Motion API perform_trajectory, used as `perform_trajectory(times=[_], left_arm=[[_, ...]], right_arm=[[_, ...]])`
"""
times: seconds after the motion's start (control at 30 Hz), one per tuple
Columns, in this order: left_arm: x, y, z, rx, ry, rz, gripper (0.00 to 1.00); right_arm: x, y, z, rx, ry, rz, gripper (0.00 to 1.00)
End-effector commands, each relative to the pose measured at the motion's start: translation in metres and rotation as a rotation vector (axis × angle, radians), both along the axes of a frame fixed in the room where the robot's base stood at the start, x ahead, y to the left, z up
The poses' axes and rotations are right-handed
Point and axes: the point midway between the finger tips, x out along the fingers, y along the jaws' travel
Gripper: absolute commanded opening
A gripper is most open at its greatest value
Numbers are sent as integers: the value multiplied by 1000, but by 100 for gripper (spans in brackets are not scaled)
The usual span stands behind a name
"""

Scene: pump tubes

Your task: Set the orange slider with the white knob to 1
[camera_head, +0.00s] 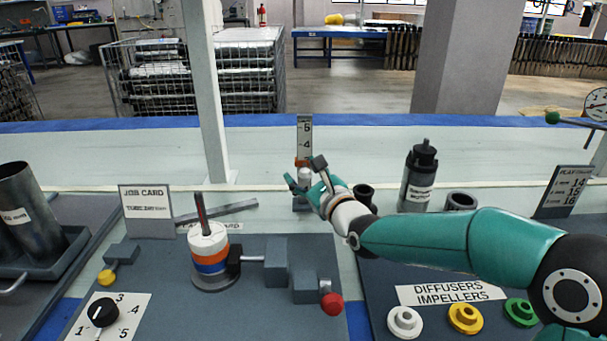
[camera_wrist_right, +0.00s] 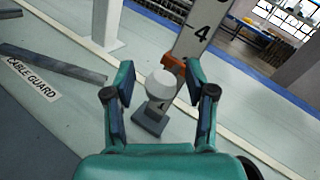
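The upright scale post (camera_head: 304,128) stands at the table's far side, with 5 and 4 readable in the head view. The orange slider (camera_head: 302,161) is on this post, below the 4; it also shows in the wrist view (camera_wrist_right: 174,64). Its white knob (camera_wrist_right: 162,84) faces my right gripper (camera_head: 305,173). In the wrist view the right gripper (camera_wrist_right: 160,78) is open, with a finger on each side of the knob and a gap at both sides. A 1 shows low on the post, near its dark base (camera_wrist_right: 150,123). The slider's exact reading is hidden. My left gripper is out of view.
A striped tube stack (camera_head: 208,255) and a red-ended handle (camera_head: 332,303) are on the left panel. A dark pump part (camera_head: 420,178) stands right of the post. A grey bar (camera_head: 215,211) lies to its left. A white pillar (camera_head: 207,90) rises behind.

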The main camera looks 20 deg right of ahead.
Motion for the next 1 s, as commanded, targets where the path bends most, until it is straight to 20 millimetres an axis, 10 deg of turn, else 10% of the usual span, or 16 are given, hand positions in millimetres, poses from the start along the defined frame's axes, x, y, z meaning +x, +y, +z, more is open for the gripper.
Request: perform_trajectory(times=[0.33,1.0], left_arm=[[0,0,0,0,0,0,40],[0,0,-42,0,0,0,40]], right_arm=[[0,1,0,-1,1,2,0],[-1,5,-46,-3,4,9,0]])
